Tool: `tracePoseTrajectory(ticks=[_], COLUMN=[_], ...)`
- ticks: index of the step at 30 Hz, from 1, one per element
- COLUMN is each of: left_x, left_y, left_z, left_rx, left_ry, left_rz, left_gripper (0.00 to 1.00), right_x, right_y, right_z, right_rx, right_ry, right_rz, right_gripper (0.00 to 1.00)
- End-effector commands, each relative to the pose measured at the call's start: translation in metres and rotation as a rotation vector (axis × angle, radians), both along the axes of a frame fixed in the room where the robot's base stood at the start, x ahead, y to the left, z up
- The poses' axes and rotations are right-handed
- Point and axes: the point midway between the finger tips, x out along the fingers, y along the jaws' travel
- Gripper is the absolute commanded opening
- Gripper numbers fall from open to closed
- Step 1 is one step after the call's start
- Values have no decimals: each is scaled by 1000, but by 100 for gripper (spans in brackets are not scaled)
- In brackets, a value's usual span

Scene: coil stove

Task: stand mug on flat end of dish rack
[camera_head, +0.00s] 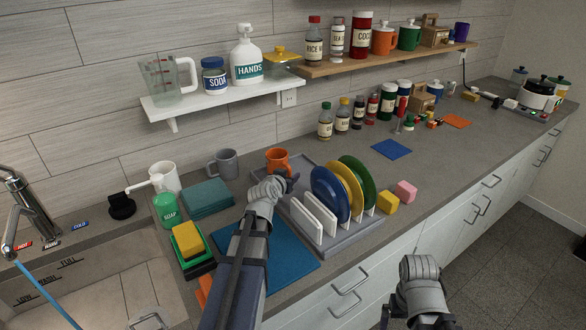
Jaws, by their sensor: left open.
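An orange mug (277,158) stands upright at the back of the counter, near the back left of the dish rack. My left gripper (292,178) is open, just in front of and right of this mug. My wrist and the gripper hide the mug's lower part, so I cannot tell whether they touch or whether its base is on the rack's edge. The grey dish rack (352,238) has blue, yellow and green plates and two white boards standing in its slots; its flat end is at the back left, partly behind my gripper. My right gripper (410,320) is low at the bottom edge, its fingers unclear.
A grey mug (226,164) and a white mug (164,176) stand left of the orange one. A blue mat (285,255) lies under my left arm. Yellow and pink blocks (405,191) sit right of the rack. A white shelf (215,97) hangs above.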

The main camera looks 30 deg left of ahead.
Motion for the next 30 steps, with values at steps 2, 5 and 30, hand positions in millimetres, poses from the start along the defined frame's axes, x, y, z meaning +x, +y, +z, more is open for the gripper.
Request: tracePoseTrajectory(ticks=[2, 5, 30], left_x=[-19, -33, -50], left_y=[-3, -6, -8], left_z=[10, 15, 44], left_rx=[-1, -1, 0], left_ry=[0, 0, 0], left_rz=[1, 1, 0], left_gripper=[48, 48, 48], right_x=[0, 0, 0], right_y=[0, 0, 0], right_z=[10, 15, 44], right_rx=[0, 0, 0], right_ry=[0, 0, 0], right_rz=[0, 0, 0], right_gripper=[100, 100, 100])
